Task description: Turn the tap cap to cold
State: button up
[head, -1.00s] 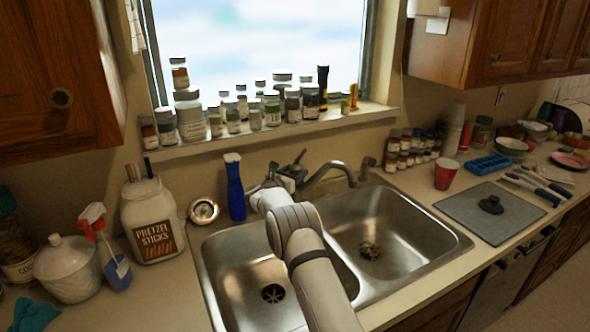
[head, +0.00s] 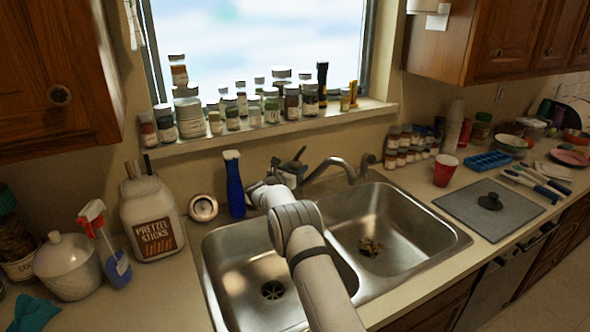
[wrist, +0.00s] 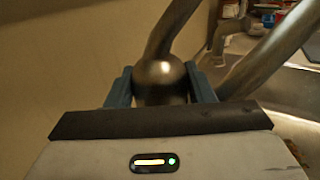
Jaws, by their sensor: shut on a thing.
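The tap cap (wrist: 162,92) is a rounded metal dome with a lever rising from its top in the wrist view. My gripper (wrist: 160,76) has one blue finger on each side of the cap and is shut on it. In the head view the tap's lever (head: 298,155) stands up behind the sink, left of the curved spout (head: 335,164). My arm reaches over the sink from the front and hides most of the cap and the fingers there.
A blue bottle (head: 234,184) stands close to the left of my gripper. The double steel sink (head: 400,228) lies below, with scraps in its right basin. A pretzel jar (head: 152,228) is further left. Many small jars line the window sill (head: 270,135) behind.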

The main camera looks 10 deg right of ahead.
jog(key=shift+f+b, duration=0.15)
jog(key=shift+b, duration=0.45)
jog(key=n+t+y+b, duration=0.1)
jog(key=b, duration=0.1)
jog(key=n+y+b, duration=0.1)
jog(key=b, duration=0.2)
jog(key=shift+d+f+t, duration=0.1)
jog(key=shift+f+t, duration=0.15)
jog(key=shift+t, duration=0.15)
jog(key=n+t+y+b, duration=0.1)
jog(key=n+y+b, duration=0.1)
jog(key=b, duration=0.4)
jog(key=shift+y, duration=0.6)
jog(key=n+t+y+b, duration=0.1)
jog(key=b, duration=0.4)
jog(key=shift+r+y, duration=0.1)
jog(key=shift+y, duration=0.3)
jog(key=shift+r+n+y+b, duration=0.2)
jog(key=shift+n+y+b, duration=0.25)
jog(key=shift+b, duration=0.45)
jog(key=o, duration=0.7)
jog(key=shift+r, duration=0.1)
jog(key=shift+s, duration=0.1)
